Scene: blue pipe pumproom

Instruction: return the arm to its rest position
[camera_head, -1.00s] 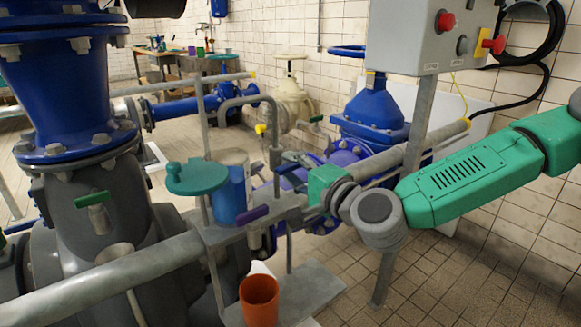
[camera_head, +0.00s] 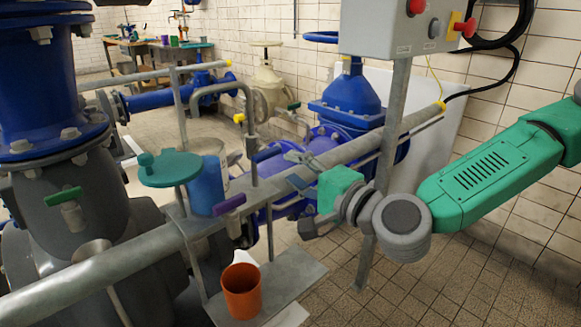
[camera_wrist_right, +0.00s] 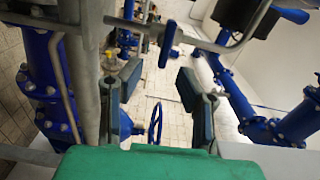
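My right arm (camera_head: 490,175) comes in from the right in the head view, with green links and grey joints. Its right gripper (camera_head: 302,198) is beside the grey pipe rail, right of the purple lever (camera_head: 229,204) and apart from it. In the right wrist view the two dark fingers of the gripper (camera_wrist_right: 158,80) stand wide apart, with nothing held between them. The fingers partly overlap the pipework behind them in the head view. My left gripper is in neither view.
A control box (camera_head: 395,28) hangs on a post close above the right wrist. A blue container (camera_head: 206,188), a teal lid (camera_head: 170,169) and an orange cup (camera_head: 241,292) are left of the gripper. Open tiled floor (camera_head: 440,285) lies below the arm.

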